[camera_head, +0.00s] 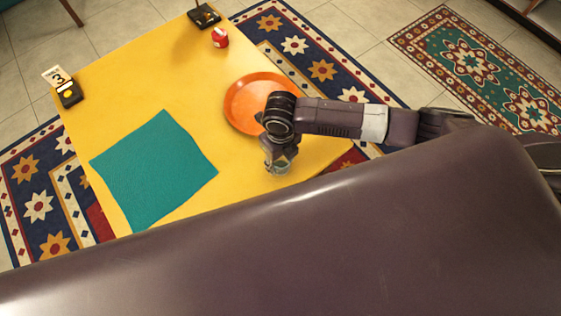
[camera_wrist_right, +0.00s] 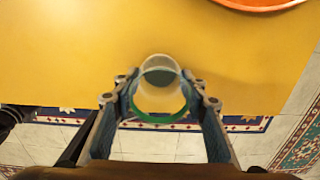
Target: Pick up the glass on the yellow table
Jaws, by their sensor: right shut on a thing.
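The clear glass (camera_wrist_right: 160,92) shows between the fingers of my right gripper in the right wrist view, with a green ring at its near end. In the head view the glass (camera_head: 279,167) is small and mostly covered by the gripper, near the right front edge of the yellow table (camera_head: 150,70). My right gripper (camera_head: 279,156) points down there and is shut on the glass; its fingers also show either side of the glass in the right wrist view (camera_wrist_right: 160,84). I cannot tell whether the glass touches the table. My left gripper is not in view.
An orange plate (camera_head: 240,105) lies just behind the gripper. A teal cloth (camera_head: 150,170) covers the front left of the table. A number 3 marker (camera_head: 67,88), a small red object (camera_head: 220,37) and a dark stand (camera_head: 203,16) sit at the far edges. The middle is clear.

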